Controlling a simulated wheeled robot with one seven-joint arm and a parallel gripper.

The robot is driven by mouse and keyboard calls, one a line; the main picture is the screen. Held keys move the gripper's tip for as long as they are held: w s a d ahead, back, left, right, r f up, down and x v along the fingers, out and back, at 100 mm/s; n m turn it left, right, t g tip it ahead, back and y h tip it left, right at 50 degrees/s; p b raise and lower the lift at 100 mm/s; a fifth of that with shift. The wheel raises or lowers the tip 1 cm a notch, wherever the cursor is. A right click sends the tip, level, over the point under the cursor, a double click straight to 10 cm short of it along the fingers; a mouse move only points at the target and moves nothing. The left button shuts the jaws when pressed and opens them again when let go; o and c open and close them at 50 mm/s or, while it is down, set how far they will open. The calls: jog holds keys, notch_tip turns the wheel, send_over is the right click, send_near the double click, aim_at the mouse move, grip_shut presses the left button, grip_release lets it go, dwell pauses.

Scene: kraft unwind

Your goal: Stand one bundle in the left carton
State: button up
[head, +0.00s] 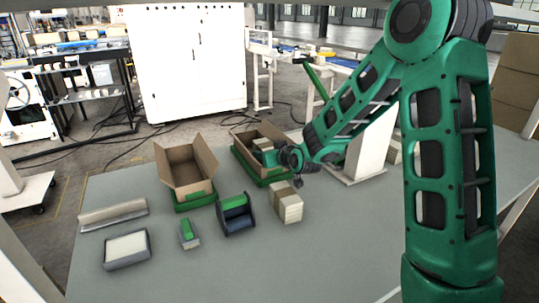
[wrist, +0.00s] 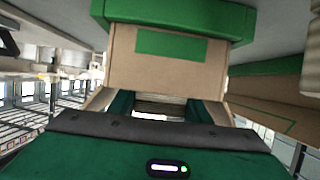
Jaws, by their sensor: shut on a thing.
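The left carton (head: 188,168) is an open brown box on a green base, with its flaps up; its inside looks empty. A right carton (head: 240,146) stands beside it, also open on a green base. My gripper (head: 266,153) is at the right carton, shut on a pale tan bundle (head: 261,144). Whether that bundle is inside the carton or just above it, I cannot tell. In the wrist view the bundle (wrist: 160,106) shows as a thin strip between the fingers. More bundles (head: 286,203) stand on the table in front of the right carton.
A white post (head: 362,155) stands behind my arm. The front table area is clear.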

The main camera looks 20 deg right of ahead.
jog(key=shift+s+a+f, duration=0.1)
jog(key=shift+s+f, duration=0.05)
jog(key=shift+f, duration=0.5)
jog(key=o, duration=0.8)
jog(key=shift+o, duration=0.2)
jog(key=shift+r, duration=0.4)
jog(key=v, duration=1.2)
jog(key=shift+r, duration=0.25)
